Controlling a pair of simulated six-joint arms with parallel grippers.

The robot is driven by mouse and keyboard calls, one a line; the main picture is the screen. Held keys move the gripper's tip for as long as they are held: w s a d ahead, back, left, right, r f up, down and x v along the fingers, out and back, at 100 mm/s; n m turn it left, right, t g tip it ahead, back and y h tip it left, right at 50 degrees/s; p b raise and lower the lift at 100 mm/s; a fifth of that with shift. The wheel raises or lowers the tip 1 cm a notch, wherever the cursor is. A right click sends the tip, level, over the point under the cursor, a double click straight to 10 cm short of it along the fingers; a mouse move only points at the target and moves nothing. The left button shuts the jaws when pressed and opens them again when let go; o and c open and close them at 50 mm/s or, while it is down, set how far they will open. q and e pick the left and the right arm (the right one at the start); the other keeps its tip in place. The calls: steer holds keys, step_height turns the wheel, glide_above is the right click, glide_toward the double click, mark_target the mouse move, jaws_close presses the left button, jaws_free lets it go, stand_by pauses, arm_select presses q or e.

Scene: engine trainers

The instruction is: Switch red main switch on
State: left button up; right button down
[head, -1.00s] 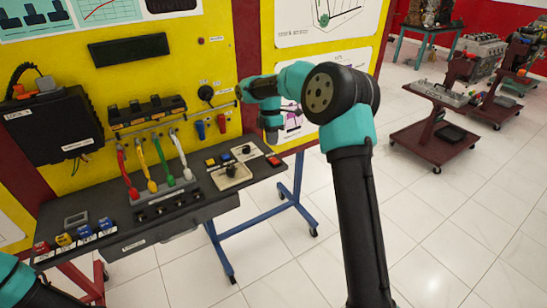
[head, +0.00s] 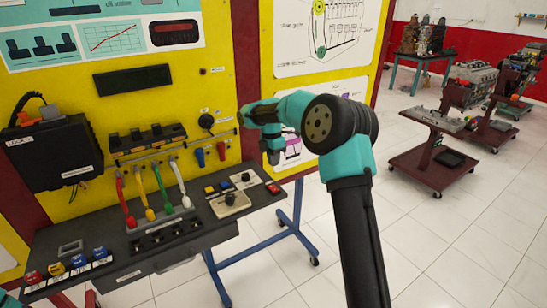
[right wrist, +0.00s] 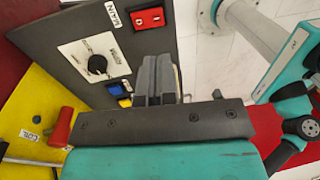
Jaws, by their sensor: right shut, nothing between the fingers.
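The red main switch (head: 273,188) sits at the right end of the dark bench panel in the head view. In the right wrist view it is a red rocker (right wrist: 149,18) beside a label reading MAIN. Whether it is on or off I cannot tell. My right gripper (head: 273,158) points down above that end of the panel, apart from the switch. In the right wrist view its grey fingers (right wrist: 156,62) are shut and empty, with the switch just beyond them. My left gripper is out of view; only a bit of the left arm shows.
A white plate with a black knob (head: 230,200) and blue and yellow buttons (head: 217,188) are left of the switch. Red and blue levers (head: 210,155) hang on the yellow board behind. Colored cables (head: 155,195) stand further left. Open floor lies right of the bench.

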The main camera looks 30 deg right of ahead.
mark_target(276, 190)
steer(key=f, duration=0.3)
steer(key=s+f, duration=0.1)
steer(key=f, duration=0.6)
steer(key=shift+s+f, duration=0.15)
steer(key=shift+s, duration=0.05)
steer(key=shift+a, duration=0.1)
